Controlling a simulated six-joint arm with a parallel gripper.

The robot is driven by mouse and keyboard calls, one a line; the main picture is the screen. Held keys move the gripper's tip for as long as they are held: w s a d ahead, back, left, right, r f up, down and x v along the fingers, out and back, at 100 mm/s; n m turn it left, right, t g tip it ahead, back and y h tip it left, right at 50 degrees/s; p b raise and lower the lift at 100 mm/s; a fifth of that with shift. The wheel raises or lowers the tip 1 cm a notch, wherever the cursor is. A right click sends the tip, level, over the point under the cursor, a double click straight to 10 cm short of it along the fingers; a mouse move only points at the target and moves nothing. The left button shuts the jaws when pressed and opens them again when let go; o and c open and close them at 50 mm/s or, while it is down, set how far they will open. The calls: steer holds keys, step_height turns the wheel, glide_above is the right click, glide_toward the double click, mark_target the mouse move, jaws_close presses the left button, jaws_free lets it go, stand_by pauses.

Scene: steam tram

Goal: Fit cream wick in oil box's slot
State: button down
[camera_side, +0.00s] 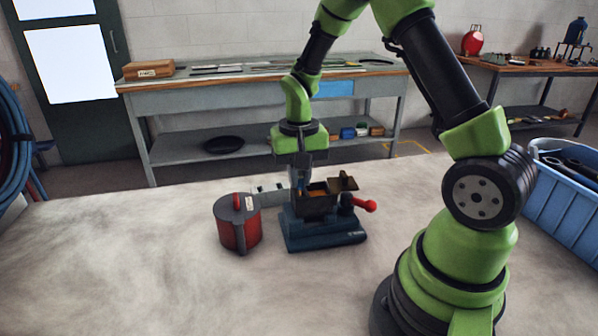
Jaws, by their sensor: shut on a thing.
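The oil box (313,206) is a dark, open-topped box with an orange-brown inside, held on a blue vise-like stand (322,238). Its dark lid (343,184) stands open at the right. My gripper (297,186) points down at the left rear edge of the oil box. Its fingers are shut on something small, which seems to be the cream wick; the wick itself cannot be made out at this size. The slot is also not discernible, and I cannot tell whether the fingers touch the box.
A red can with a grey top (237,224) stands left of the stand. A low grey holder (269,195) lies behind it. A red-knobbed handle (364,204) juts from the stand's right. A blue crate (565,205) is at far right. The front of the pale table (150,270) is clear.

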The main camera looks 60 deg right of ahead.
steer(key=shift+f, duration=0.65)
stand_by(1.4)
steer(key=c, duration=0.9)
jaws_free()
steer(key=shift+r, duration=3.55)
steer(key=shift+a+r, duration=0.2)
steer(key=shift+r, duration=0.1)
steer(key=s+a+r+n+t, duration=0.1)
steer(key=s+a+r+t, duration=0.1)
steer(key=s+a+r, duration=0.1)
steer(key=s+a+r+n+t+y, duration=0.1)
steer(key=s+a+r+n+t, duration=0.1)
steer(key=s+a+r, duration=0.2)
steer(key=s+a+r+n+t+y, duration=0.1)
steer(key=s+a+r+n+t, duration=0.1)
steer(key=s, duration=0.5)
steer(key=shift+s+a+r+t, duration=0.1)
steer(key=shift+a+r+t, duration=0.2)
steer(key=shift+a+r, duration=0.45)
steer(key=shift+s+a+r+t, duration=0.1)
steer(key=shift+a+r+t, duration=0.3)
steer(key=shift+r, duration=0.55)
